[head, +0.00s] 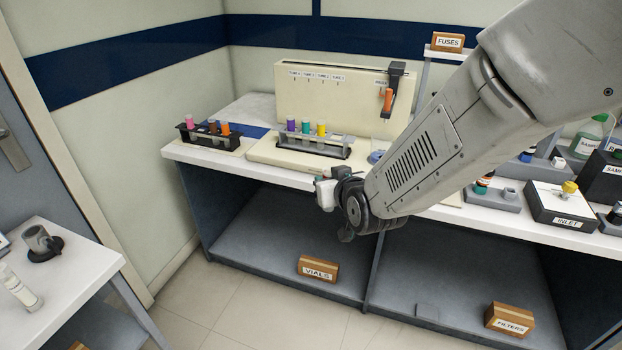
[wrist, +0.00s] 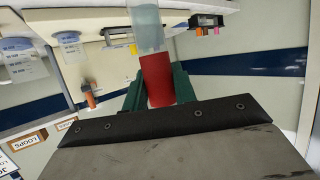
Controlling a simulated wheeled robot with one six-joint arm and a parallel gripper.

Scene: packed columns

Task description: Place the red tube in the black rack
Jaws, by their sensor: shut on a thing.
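The red tube shows in the wrist view as a red cap (wrist: 158,80) with a pale clear body (wrist: 147,27). My gripper (wrist: 157,92) is shut on the cap, one green finger on each side. In the head view my gripper (head: 328,190) is in front of the bench's front edge, partly hidden by my arm. A black rack (head: 196,140) stands at the left of the bench and holds pink, brown and orange-capped tubes. It also shows in the wrist view (wrist: 207,20), apart from the held tube.
Boxes labelled VIALS (head: 317,268) and FILTERS (head: 510,319) lie below the bench.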

